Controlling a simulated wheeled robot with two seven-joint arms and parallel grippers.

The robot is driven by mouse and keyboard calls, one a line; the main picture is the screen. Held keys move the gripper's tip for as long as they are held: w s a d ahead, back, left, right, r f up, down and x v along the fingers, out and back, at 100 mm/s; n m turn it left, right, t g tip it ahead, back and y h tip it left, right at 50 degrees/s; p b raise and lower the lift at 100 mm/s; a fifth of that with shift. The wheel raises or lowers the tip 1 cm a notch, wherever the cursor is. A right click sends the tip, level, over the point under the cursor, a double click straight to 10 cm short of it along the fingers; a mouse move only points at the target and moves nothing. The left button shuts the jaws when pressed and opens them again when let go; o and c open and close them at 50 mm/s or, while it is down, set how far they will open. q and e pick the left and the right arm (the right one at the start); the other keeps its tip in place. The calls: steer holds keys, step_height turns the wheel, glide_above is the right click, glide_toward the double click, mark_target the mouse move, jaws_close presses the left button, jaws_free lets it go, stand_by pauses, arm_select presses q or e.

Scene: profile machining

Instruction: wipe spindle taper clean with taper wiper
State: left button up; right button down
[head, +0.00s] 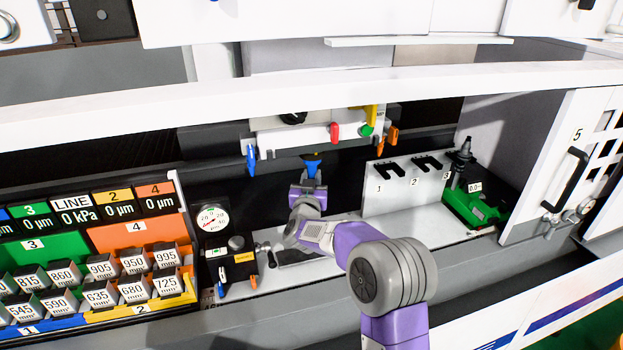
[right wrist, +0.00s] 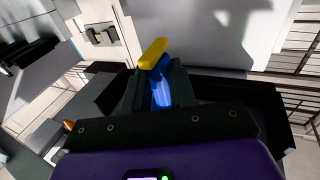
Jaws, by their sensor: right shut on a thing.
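The taper wiper (head: 312,168) shows as a small blue tip above my right gripper (head: 308,190) in the head view. In the right wrist view it has a blue body (right wrist: 161,92) and a yellow end (right wrist: 153,53). The black fingers of my right gripper (right wrist: 155,95) are shut on the blue body. The gripper points up, with the wiper just below the white machine head (head: 300,138). The spindle taper itself cannot be made out, and I cannot tell whether the wiper touches it. My left gripper is not in view.
Colored levers, such as the red one (head: 334,131) and the blue one (head: 251,161), hang around the machine head. A white numbered rack (head: 400,197) and a green fixture (head: 475,207) stand right. A dial gauge (head: 211,219) and a bin of numbered blocks (head: 135,237) are left.

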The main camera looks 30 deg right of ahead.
steer(key=shift+w+a+r+m+g+h+p, duration=0.15)
steer(key=shift+m+g+h+p, duration=0.3)
steer(key=shift+p, duration=0.4)
steer(key=m+g+h+p, duration=0.2)
steer(key=shift+h+p, duration=0.35)
steer(key=shift+p, duration=0.05)
steer(key=shift+m+g, duration=0.25)
steer(key=shift+g, duration=0.2)
